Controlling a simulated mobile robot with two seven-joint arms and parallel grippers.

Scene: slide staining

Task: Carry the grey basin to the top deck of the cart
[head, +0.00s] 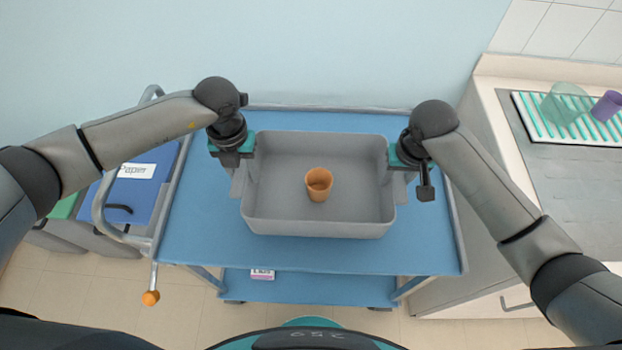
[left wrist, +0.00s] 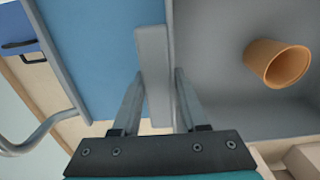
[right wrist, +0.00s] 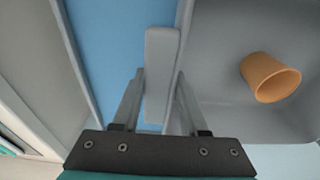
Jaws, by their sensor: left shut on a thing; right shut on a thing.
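The grey basin (head: 320,226) is over the blue top deck (head: 430,240) of the cart, level; I cannot tell whether it rests on the deck or is held just above it. An orange cup (head: 319,184) stands inside it. My left gripper (head: 238,170) is shut on the basin's left handle, which shows between the fingers in the left wrist view (left wrist: 153,75). My right gripper (head: 402,170) is shut on the right handle, seen between the fingers in the right wrist view (right wrist: 161,75).
A counter on the right holds a striped drying rack (head: 540,125) with a green cup (head: 565,103) and a purple cup (head: 607,105). Left of the cart stand bins, one with a blue lid (head: 140,195). The cart's lower deck (head: 320,287) holds a small labelled item. A wall is behind.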

